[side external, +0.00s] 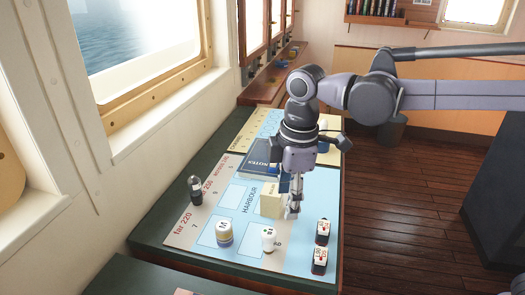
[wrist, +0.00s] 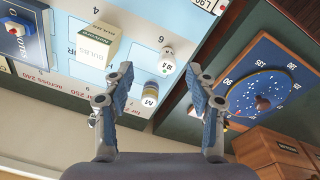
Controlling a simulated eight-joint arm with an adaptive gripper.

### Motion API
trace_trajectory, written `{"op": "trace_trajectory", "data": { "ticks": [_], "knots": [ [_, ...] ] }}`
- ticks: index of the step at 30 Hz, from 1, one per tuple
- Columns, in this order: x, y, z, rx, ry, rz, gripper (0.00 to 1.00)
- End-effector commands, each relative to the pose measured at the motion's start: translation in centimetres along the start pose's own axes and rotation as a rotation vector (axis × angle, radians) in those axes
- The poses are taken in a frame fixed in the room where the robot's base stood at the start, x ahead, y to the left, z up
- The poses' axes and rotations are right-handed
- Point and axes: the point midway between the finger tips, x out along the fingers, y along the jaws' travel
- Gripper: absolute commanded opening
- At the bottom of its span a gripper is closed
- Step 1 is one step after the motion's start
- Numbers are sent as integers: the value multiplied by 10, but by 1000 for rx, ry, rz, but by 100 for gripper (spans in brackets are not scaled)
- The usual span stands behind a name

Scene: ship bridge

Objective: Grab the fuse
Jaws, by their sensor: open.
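The fuse (side external: 268,239) is a small white cylinder standing upright on the chart near its front edge. It also shows in the wrist view (wrist: 168,57), with green lettering that looks like "16 A". My gripper (side external: 292,212) is open and points down, above and to the upper right of the fuse. In the wrist view the two fingers of my gripper (wrist: 161,70) are spread, with nothing held between them. The fuse appears just beyond the fingertips, apart from them.
A cream bulbs box (side external: 270,203) stands close beside my gripper. A jar marked M (side external: 224,234) stands left of the fuse, and two black-and-white labelled items (side external: 320,261) stand right. A dark item (side external: 195,190) is farther left. A blue dial (wrist: 265,88) shows in the wrist view.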

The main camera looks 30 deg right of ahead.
Motion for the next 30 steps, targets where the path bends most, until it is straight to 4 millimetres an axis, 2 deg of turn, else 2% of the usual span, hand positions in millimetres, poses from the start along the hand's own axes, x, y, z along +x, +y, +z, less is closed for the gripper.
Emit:
{"op": "trace_trajectory", "data": {
  "ticks": [1, 3, 7, 11, 19, 26, 30],
  "knots": [
    [2, -2, -12, -51, -15, -16, 57],
    [4, -6, -23, -108, -33, -35, 57],
    [7, -10, -33, -167, -52, -55, 57],
    [17, -11, -35, -179, -56, -60, 57],
    [52, -12, -32, -176, -55, -59, 57],
    [66, -13, -32, -175, -55, -58, 57],
    [80, -12, -32, -175, -55, -58, 57]
  ]
}}
